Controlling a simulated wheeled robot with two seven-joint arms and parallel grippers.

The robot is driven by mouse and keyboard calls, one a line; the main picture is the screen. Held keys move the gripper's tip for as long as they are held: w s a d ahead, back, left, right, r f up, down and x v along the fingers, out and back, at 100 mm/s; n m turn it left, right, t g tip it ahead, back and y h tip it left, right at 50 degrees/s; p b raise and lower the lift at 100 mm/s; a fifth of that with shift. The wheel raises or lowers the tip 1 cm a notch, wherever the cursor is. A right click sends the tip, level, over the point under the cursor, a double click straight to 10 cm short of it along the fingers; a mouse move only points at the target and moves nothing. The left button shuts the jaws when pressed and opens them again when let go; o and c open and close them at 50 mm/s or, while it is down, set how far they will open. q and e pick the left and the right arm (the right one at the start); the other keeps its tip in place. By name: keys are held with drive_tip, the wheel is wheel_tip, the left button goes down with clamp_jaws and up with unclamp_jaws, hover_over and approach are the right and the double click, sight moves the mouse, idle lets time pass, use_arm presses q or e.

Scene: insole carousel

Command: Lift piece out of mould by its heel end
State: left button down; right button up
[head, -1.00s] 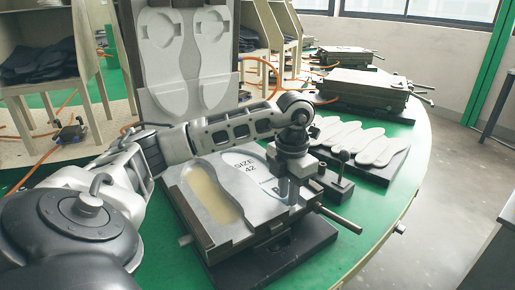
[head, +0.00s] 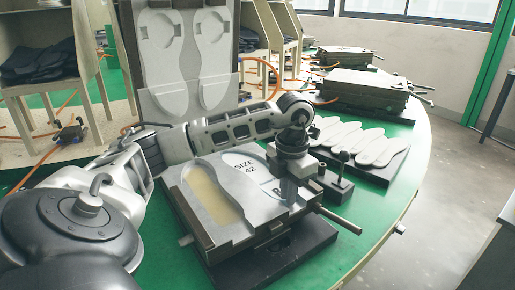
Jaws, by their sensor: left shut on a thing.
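The open mould (head: 212,240) sits on a dark base on the green table. Its lower half has a left cavity with a yellowish floor (head: 212,192). On the right lies a pale grey piece (head: 258,182), marked "SIZE 42" at its far part and with a letter like "R" at its near end. My left gripper (head: 289,196) points down at the near right end of this piece and is shut on it. The fingers and wrist hide part of that end, so the exact grip is hard to see. My right gripper is not in view.
The mould's upright lid (head: 185,112) stands behind, with two foot shapes. A dark tray with several pale insoles (head: 355,140) lies to the right. A small clamp-like fixture (head: 336,185) and a rod handle (head: 340,220) are close beside my gripper. Other closed moulds (head: 365,88) stand farther back.

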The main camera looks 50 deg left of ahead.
use_arm(q)
drive_tip(key=shift+r, duration=0.1)
drive_tip(key=shift+r+p, duration=2.05)
drive_tip(key=shift+r, duration=0.35)
